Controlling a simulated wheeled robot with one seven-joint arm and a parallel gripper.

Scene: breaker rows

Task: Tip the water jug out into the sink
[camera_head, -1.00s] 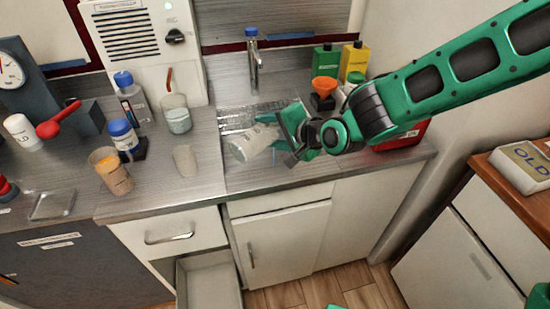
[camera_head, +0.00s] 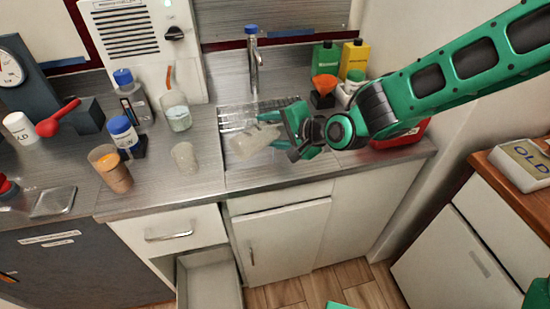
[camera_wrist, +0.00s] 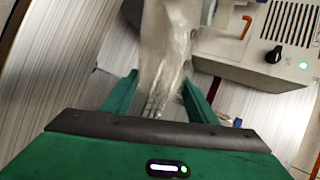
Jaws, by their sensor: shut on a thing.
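The clear water jug (camera_head: 252,143) is over the sink in the head view, tipped well over on its side with one end toward the left. My gripper (camera_head: 284,130) is shut on it from the right. In the wrist view the jug (camera_wrist: 165,45) stands out between my two green fingers (camera_wrist: 158,98). The sink (camera_head: 236,116) is a ribbed metal basin under and behind the jug. The jug's mouth is blurred, and I cannot tell whether water is running out or left inside.
Green (camera_head: 325,62) and yellow (camera_head: 354,60) bottles and an orange funnel (camera_head: 324,84) stand right of the tap. A drawer (camera_head: 208,275) below is open.

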